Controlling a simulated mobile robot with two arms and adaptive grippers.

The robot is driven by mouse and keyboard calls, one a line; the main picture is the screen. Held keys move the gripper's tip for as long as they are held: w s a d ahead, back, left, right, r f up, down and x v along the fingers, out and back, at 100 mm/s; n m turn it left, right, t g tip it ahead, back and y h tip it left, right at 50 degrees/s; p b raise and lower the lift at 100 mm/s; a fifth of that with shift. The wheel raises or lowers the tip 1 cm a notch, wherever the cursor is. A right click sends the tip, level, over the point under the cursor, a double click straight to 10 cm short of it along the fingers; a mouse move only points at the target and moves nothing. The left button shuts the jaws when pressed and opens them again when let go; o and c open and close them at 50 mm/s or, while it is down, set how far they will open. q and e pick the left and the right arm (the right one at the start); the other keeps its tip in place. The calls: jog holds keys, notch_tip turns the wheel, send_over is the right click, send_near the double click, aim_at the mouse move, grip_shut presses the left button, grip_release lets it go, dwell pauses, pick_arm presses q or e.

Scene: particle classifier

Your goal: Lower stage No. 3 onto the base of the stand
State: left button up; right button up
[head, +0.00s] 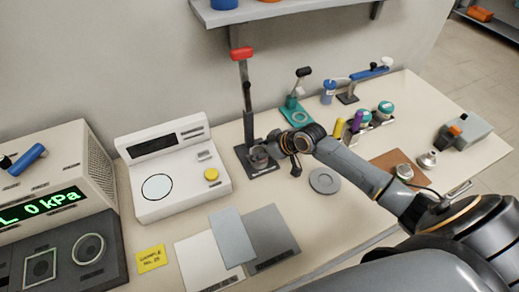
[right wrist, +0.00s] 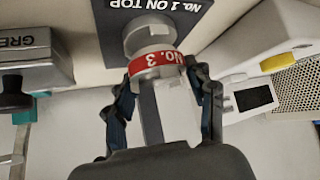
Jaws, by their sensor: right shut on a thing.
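Stage No. 3 (right wrist: 158,66) is a grey cylinder with a red band, its lettering upside down in the right wrist view. My right gripper (right wrist: 163,85) is shut on it, with one finger on each side. In the head view the right gripper (head: 272,150) is at the stand, with the stage (head: 258,156) over its dark base (head: 262,172). The stand's column (head: 247,110) rises behind and has a red top. A grey round part (right wrist: 148,37) lies between the red band and the base plate (right wrist: 180,14); I cannot tell whether the stage touches the base. My left gripper is out of view.
A white instrument (head: 172,172) stands left of the stand. A grey disc (head: 324,180) lies to the right on the table. A teal-based device (head: 296,110) and several coloured items stand behind my right arm. Flat sheets (head: 232,240) lie in front. A shelf (head: 285,10) hangs above.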

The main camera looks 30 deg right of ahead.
jog(key=shift+f+p, duration=0.1)
jog(key=shift+p, duration=0.35)
dwell(0.9)
jog(key=shift+f+b, duration=0.4)
jog(key=shift+f, duration=0.2)
dwell(0.7)
jog(key=o, duration=1.3)
jog(key=shift+o, duration=0.2)
jog(key=v, duration=1.2)
